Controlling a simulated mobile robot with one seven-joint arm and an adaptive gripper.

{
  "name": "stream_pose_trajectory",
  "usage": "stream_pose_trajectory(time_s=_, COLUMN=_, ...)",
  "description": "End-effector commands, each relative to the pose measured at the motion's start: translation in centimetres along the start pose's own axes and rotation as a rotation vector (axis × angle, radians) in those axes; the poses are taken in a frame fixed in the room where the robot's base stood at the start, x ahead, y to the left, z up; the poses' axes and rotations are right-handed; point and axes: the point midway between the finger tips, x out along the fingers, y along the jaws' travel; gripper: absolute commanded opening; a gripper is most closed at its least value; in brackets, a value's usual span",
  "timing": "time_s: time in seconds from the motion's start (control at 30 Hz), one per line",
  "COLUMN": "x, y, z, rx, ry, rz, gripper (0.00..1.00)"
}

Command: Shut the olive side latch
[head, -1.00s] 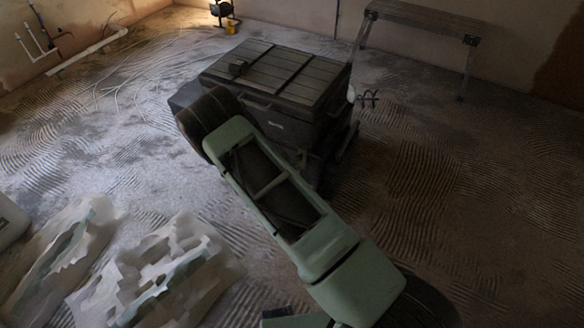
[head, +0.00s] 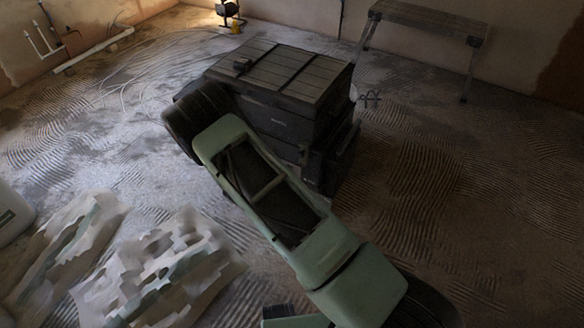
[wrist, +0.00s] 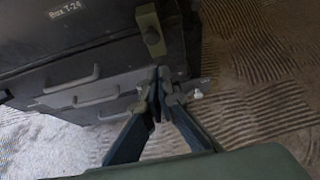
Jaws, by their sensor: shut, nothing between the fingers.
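The dark box stack (head: 285,105) stands on the floor in the middle of the head view, its slatted lid closed. In the wrist view its front (wrist: 85,55) carries the label "Box T-24" and grey handles.
A trestle bench (head: 430,18) stands at the back right. Crumpled sheeting (head: 160,270) lies at the front left, with a pale tub (head: 12,215) beside it. White pipes (head: 95,50) lie by the left wall. The ridged floor right of the box is open.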

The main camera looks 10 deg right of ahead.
Motion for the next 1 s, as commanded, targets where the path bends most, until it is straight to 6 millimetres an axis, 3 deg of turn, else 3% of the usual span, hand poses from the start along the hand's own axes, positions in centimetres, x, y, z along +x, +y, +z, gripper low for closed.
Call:
stream_pose_trajectory(time_s=0.03, x=-1.7, y=0.2, z=0.8, rx=0.002, ry=-0.003, rz=0.005, gripper=0.0)
stream_pose_trajectory(time_s=0.2, x=-5.2, y=0.2, z=1.4, rx=0.002, ry=-0.002, rz=0.004, gripper=0.0)
stream_pose_trajectory(time_s=0.4, x=-7.6, y=0.1, z=1.8, rx=0.002, ry=-0.002, rz=0.002, gripper=0.0)
stream_pose_trajectory(time_s=1.0, x=-8.2, y=0.0, z=1.8, rx=0.001, ry=-0.002, rz=0.001, gripper=0.0)
